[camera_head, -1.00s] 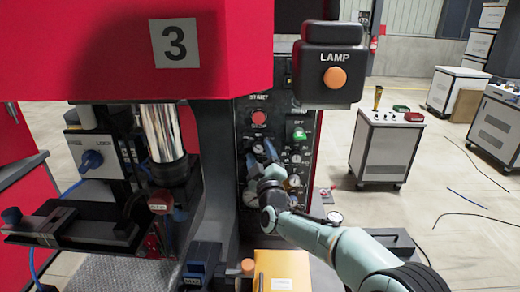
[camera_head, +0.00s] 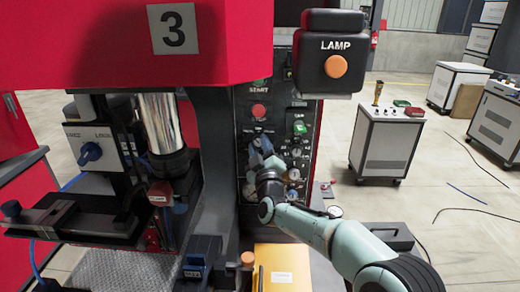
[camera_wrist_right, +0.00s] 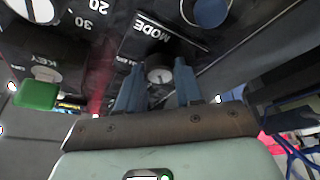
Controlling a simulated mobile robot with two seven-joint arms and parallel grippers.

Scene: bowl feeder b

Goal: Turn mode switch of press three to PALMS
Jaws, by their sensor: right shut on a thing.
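Press three (camera_head: 225,60) has a red body with a "3" plate, and its black control panel (camera_head: 284,108) faces me. In the right wrist view a small round light knob (camera_wrist_right: 159,74) sits beside the word MODE, between my fingertips. My right gripper (camera_head: 258,160) is at the panel, and its blue fingers (camera_wrist_right: 158,85) are shut on this mode switch. The fingers and wrist hide the switch in the head view, and I cannot read its position. My left gripper is not in view.
A red button (camera_head: 258,111) and a green key switch (camera_head: 299,128) are close above the gripper. A lamp box (camera_head: 330,52) juts out at the upper right. A yellow box (camera_head: 283,267) stands below. Open floor and a grey cabinet (camera_head: 387,145) lie to the right.

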